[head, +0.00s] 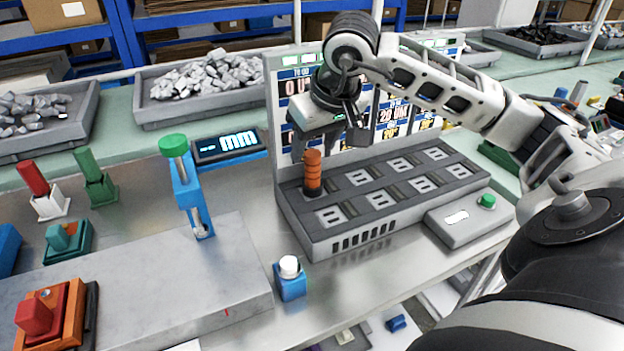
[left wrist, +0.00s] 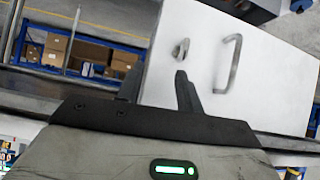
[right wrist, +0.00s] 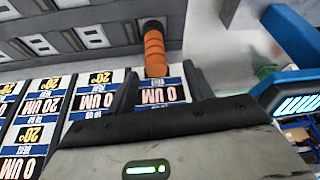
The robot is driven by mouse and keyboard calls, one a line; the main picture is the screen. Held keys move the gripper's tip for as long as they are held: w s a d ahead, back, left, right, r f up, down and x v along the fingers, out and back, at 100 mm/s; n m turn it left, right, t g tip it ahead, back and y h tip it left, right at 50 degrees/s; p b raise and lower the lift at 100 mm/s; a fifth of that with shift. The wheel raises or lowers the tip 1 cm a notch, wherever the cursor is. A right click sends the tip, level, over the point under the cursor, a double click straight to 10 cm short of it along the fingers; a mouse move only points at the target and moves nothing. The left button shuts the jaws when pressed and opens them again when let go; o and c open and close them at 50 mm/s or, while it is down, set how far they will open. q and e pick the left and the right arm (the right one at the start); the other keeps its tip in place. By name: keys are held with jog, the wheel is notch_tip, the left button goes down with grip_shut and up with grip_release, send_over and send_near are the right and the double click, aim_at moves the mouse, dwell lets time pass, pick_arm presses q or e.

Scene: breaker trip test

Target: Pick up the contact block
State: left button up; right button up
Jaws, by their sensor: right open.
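No label marks the contact block, so I cannot tell for sure which piece it is. A small blue block with a white top (head: 291,281) stands on the bench in front of the fixture. My right gripper (head: 328,146) is open and points down just above the orange cylinder. In the right wrist view the orange cylinder (right wrist: 154,50) shows beyond the gap between the fingers, apart from them. My left gripper (left wrist: 157,78) is open and empty, facing a white panel with a handle.
Display panels with numbers stand behind the fixture. A blue post with a green knob (head: 173,146) stands left of it. Red and green upright pieces (head: 95,180) and an orange block with a red top (head: 50,315) stand further left. A grey box with a green button (head: 470,217) lies right.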

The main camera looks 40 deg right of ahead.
aim_at(310, 167)
jog(key=shift+x, duration=1)
jog(key=shift+s+d+p+x, duration=0.1)
jog(key=shift+s+p+x, duration=0.1)
jog(key=shift+x, duration=1.15)
jog(key=shift+s+d+p+x, duration=0.1)
jog(key=shift+d+p+x, duration=0.1)
jog(key=shift+x, duration=1.15)
jog(key=shift+c, duration=0.2)
jog(key=shift+w, duration=0.1)
grip_shut()
